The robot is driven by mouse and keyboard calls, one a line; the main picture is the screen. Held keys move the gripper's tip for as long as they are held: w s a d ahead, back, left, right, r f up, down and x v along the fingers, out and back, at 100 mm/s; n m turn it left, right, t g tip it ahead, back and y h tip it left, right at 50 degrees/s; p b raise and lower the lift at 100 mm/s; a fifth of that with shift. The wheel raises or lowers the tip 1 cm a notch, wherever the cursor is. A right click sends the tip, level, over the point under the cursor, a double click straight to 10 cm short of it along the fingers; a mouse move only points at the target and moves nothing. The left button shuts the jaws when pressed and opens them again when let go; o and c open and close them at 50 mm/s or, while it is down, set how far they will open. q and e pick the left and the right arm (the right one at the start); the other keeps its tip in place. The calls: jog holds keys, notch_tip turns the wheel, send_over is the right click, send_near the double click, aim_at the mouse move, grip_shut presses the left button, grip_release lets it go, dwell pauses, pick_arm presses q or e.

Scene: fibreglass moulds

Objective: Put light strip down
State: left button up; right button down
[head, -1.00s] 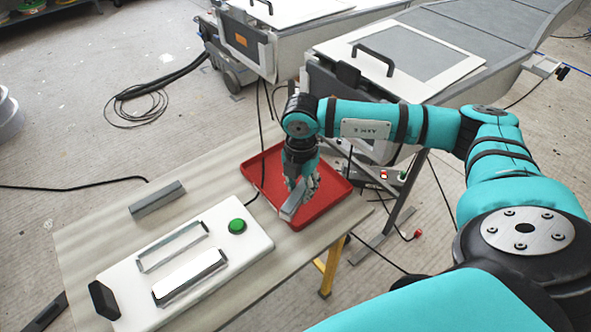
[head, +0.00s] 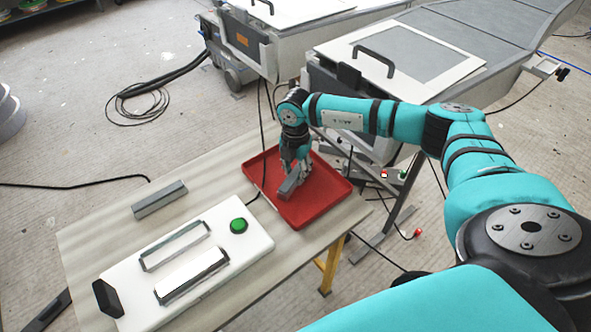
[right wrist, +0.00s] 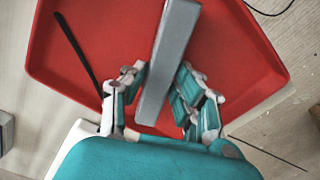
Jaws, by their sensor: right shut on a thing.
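My right gripper (head: 293,172) is shut on a grey, bar-shaped light strip (head: 290,188) over the red tray (head: 325,207). In the right wrist view, the strip (right wrist: 171,50) runs lengthwise between the two fingers of the gripper (right wrist: 160,85), with the red tray (right wrist: 95,50) behind it. I cannot tell whether the strip touches the tray floor. A second grey strip (head: 158,199) lies on the table, left of the tray. My left gripper is not in view.
A white box (head: 135,275) with two framed slots, a green button (head: 238,226) and a black end piece sits on the table (head: 90,235). Grey machines (head: 400,75) stand behind the tray. A dark thin thing (right wrist: 78,45) lies in the tray.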

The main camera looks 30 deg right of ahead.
aim_at(296, 173)
jog(key=shift+f, duration=0.15)
jog(key=c, duration=1)
grip_release()
notch_tip(296, 173, up, 12)
jog(key=shift+r, duration=0.2)
